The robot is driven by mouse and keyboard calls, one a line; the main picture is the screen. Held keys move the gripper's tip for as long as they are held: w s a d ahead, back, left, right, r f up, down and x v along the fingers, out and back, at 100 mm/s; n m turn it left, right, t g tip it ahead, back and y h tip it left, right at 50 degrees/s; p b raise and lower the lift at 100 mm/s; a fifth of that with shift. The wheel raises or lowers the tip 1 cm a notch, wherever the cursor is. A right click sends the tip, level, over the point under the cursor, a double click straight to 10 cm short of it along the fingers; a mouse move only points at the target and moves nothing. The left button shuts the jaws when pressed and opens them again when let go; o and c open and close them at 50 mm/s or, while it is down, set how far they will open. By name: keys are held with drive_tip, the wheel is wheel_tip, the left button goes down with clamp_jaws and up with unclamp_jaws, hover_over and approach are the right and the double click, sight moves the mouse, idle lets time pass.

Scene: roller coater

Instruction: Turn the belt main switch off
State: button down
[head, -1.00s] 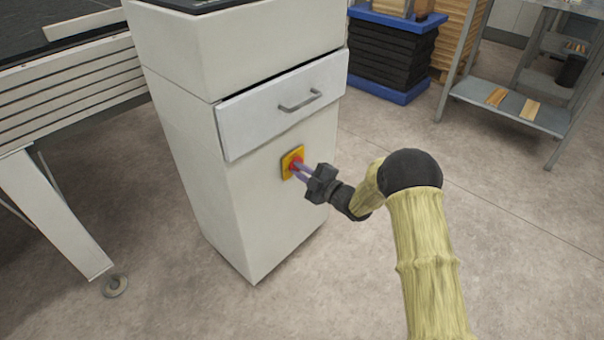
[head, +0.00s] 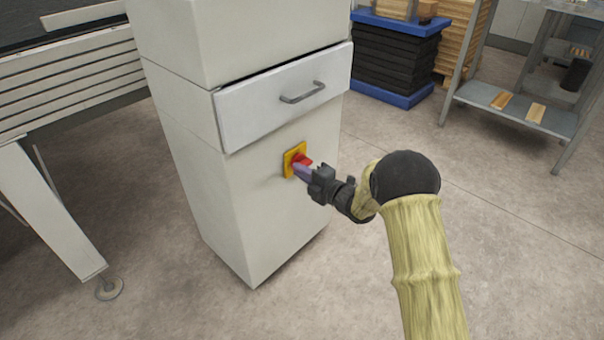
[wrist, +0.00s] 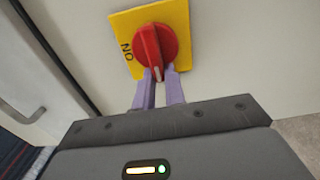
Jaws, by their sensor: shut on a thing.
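The belt main switch is a red rotary knob (wrist: 155,42) on a yellow plate (wrist: 177,14) on the front of a white cabinet (head: 240,215). In the wrist view, the plate carries the letters "ON" at its left, and the knob's white mark points down toward my fingers. In the head view the knob (head: 300,160) is partly hidden by my gripper. My gripper (wrist: 160,78) has its two purple fingers shut on the lower end of the knob's raised grip. It also shows in the head view (head: 297,167), reaching in from the right.
A slightly open drawer (head: 270,105) with a handle sits above the switch. A slatted machine table (head: 75,85) stands at left. A metal shelf (head: 520,115) and a blue-based stack (head: 395,65) are behind. Floor right of the cabinet is clear.

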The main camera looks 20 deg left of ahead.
drive_tip(key=shift+d+f, duration=0.15)
drive_tip(key=shift+f, duration=0.1)
drive_tip(key=c, duration=1.5)
unclamp_jaws()
drive_tip(key=shift+o, duration=0.2)
drive_tip(key=shift+r, duration=0.1)
drive_tip(key=shift+r, duration=0.1)
drive_tip(key=p+v, duration=0.5)
drive_tip(key=v, duration=1.2)
drive_tip(key=shift+s+d, duration=0.1)
drive_tip(key=shift+d, duration=0.05)
